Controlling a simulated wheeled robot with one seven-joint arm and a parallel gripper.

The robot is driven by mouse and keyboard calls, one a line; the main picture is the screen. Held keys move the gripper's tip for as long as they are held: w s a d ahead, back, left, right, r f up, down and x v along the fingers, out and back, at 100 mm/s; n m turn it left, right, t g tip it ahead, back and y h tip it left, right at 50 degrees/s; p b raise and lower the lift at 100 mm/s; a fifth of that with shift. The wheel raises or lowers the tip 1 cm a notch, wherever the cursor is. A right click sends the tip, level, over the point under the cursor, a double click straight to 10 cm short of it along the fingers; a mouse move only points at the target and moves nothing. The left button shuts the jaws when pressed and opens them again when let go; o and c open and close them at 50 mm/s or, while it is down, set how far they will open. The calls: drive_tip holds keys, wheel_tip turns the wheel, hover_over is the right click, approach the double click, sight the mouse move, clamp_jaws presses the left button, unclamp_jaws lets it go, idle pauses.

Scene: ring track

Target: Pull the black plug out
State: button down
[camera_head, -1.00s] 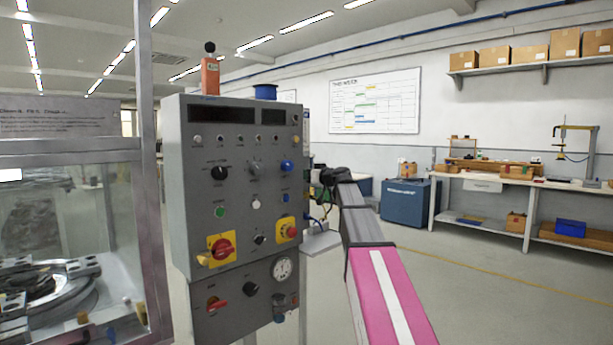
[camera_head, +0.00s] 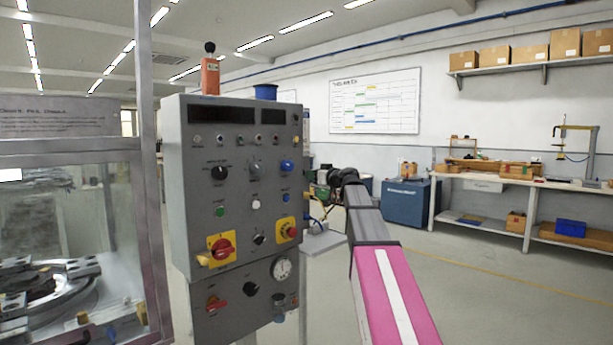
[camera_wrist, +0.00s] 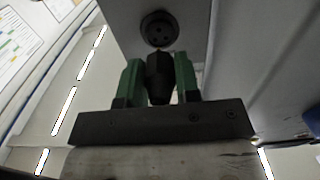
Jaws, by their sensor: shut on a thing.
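The black plug (camera_wrist: 160,78) sits between the two green fingers of my gripper (camera_wrist: 159,68) in the wrist view. The fingers are shut on it from both sides. The round black socket (camera_wrist: 159,29) is on the grey panel just beyond the plug. Its face and holes show, and the plug stands apart from it by a small gap. In the head view, my gripper (camera_head: 319,180) is beside the right side of the grey control cabinet (camera_head: 180,140). The plug is too small to make out there, and the socket on the cabinet's side is hidden.
A grey shelf (camera_head: 325,243) juts out low at the cabinet's right side, with a blue cable near it. A glass-walled machine enclosure (camera_head: 70,230) stands at the left. A blue chest (camera_head: 405,203) and a workbench (camera_head: 480,181) are farther back. Floor to the right is clear.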

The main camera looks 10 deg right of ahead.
drive_tip(key=shift+v, duration=0.9)
